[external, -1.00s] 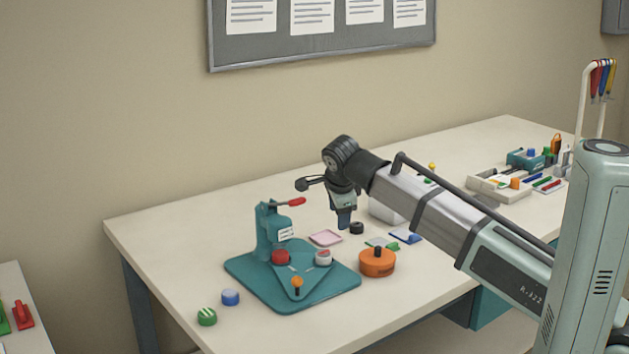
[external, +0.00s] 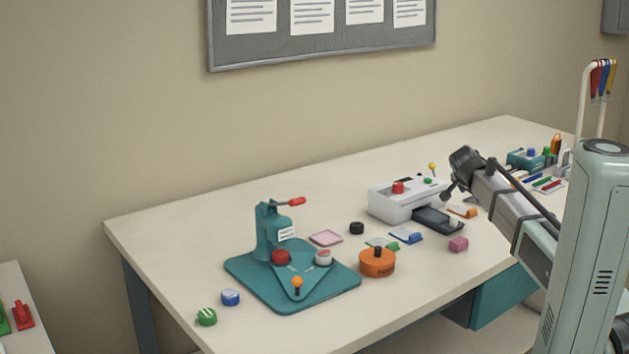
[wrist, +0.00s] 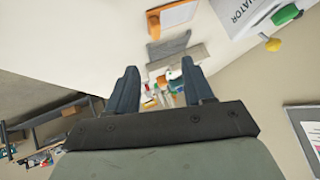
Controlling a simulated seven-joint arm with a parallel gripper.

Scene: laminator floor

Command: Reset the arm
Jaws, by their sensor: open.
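My gripper (wrist: 159,65) is open and empty in the wrist view, with its two dark fingers apart. In the external view my arm is drawn back to the right, and its dark wrist is above the right part of the table beside the laminator. The fingers are hidden in that view. The white laminator (external: 380,204) has a red button on top and a dark tray in front; it also shows in the wrist view, with printed lettering (wrist: 238,16).
A teal press (external: 245,272) stands left on the table (external: 190,235). Pens and a teal box (external: 522,159) are at the far right. The back-left table is clear.

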